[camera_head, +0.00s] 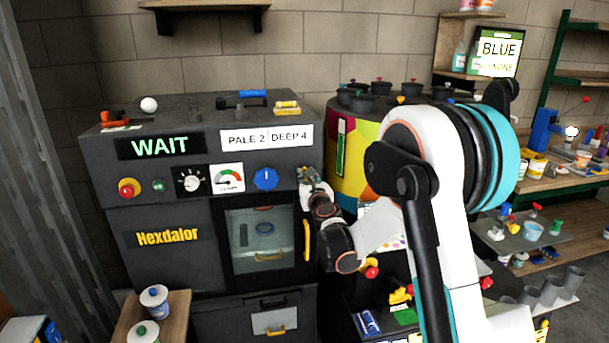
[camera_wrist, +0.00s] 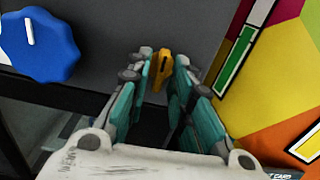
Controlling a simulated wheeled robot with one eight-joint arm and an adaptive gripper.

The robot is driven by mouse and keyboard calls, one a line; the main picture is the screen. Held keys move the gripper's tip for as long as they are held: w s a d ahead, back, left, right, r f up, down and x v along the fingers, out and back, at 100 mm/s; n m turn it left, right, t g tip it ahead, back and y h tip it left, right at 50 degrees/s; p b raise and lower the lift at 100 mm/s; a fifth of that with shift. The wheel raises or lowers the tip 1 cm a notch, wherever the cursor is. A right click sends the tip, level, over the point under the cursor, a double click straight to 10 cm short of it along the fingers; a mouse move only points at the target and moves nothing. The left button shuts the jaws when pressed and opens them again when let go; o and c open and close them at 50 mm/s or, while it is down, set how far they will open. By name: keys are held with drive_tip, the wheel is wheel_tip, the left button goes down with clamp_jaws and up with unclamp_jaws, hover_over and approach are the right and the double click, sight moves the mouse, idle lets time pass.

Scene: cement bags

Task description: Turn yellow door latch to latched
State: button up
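The yellow door latch (camera_wrist: 161,68) shows in the wrist view as a small yellow knob with a dark line along it, roughly upright. It sits on the dark grey machine front. My gripper (camera_wrist: 164,72) is open, with one teal-padded finger on each side of the latch. The fingertips are close to it; I cannot tell whether either touches. In the head view my gripper (camera_head: 308,178) is at the machine's upper right front, right of the blue dial (camera_head: 265,178), and mostly hides the latch. The glass door (camera_head: 262,240) with its yellow handle (camera_head: 307,240) looks shut.
The blue dial also shows in the wrist view (camera_wrist: 40,45), left of my fingers. A multicoloured drum (camera_head: 350,145) stands close on the right. The display (camera_head: 160,146) reads WAIT. A red button (camera_head: 129,188) is at the panel's left. Tubs (camera_head: 154,298) stand at front left.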

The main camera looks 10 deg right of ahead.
drive_tip(key=s, duration=0.7)
drive_tip(key=shift+b, duration=0.4)
drive_tip(key=shift+r, duration=0.1)
